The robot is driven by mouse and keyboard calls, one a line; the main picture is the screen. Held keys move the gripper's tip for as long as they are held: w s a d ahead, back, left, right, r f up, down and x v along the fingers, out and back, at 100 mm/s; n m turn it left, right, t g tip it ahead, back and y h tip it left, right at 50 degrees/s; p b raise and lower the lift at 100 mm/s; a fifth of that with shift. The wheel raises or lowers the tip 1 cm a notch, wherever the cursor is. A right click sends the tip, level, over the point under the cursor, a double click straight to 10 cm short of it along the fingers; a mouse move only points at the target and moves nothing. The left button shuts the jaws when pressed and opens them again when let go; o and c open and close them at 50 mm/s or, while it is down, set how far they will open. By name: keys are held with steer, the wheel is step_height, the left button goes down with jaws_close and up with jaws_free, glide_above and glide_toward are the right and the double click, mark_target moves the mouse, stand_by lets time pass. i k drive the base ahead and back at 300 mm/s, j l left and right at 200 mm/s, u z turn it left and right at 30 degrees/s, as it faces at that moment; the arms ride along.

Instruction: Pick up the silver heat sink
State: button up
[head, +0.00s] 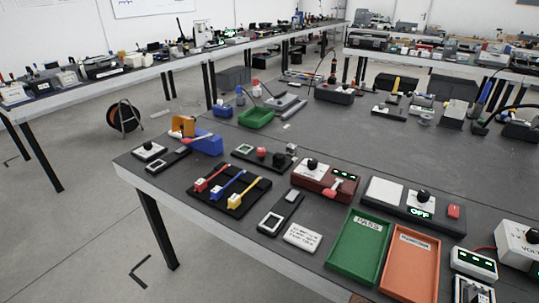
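I cannot clearly pick out the silver heat sink in the head view. A small grey, blocky item (292,149) stands at the right end of a black board near the middle of the near table, but it is too small to identify. My gripper is not in view.
Bare tabletop shows behind these. A cable reel (124,116) stands on the floor.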

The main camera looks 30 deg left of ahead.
mark_target(291, 149)
steer(key=j, duration=1.6)
steer(key=i+j, duration=0.1)
steer(key=j, duration=1.5)
